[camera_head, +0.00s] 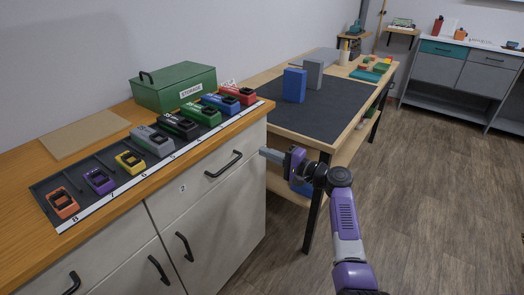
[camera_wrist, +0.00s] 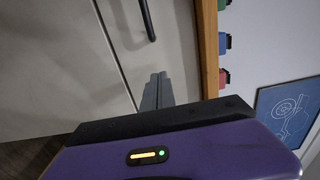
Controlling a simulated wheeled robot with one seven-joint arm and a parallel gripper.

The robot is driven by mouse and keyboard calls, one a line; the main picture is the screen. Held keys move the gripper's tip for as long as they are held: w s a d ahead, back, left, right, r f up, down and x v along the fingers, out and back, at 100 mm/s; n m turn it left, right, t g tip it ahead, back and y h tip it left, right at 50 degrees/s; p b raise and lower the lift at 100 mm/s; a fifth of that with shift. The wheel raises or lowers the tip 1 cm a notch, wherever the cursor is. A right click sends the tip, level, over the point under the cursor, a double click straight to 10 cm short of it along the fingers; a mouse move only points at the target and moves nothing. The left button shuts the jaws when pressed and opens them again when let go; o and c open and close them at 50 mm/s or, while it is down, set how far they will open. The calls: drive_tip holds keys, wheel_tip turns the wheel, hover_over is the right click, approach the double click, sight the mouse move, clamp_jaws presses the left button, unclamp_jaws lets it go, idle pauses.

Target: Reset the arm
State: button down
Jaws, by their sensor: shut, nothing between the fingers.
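My gripper (camera_head: 266,154) is shut with nothing in it. In the head view it points left, in front of the cabinet's right end and beside the dark table. My purple and grey arm reaches up to it from the bottom right. In the wrist view the shut grey fingers (camera_wrist: 157,92) show against the pale cabinet front, near a dark handle (camera_wrist: 147,18). The fingers look apart from the cabinet, but the exact gap is hard to tell.
A wooden-topped cabinet (camera_head: 20,235) holds a dark tray with several coloured blocks and a green storage box (camera_head: 175,88). A table (camera_head: 335,110) with a blue block (camera_head: 294,85) and a grey block (camera_head: 313,73) stands behind my gripper. Open floor (camera_head: 440,190) lies to the right.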

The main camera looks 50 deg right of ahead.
drive_tip(key=s, duration=0.7)
drive_tip(key=shift+s+d, duration=0.15)
drive_tip(key=shift+s, duration=0.05)
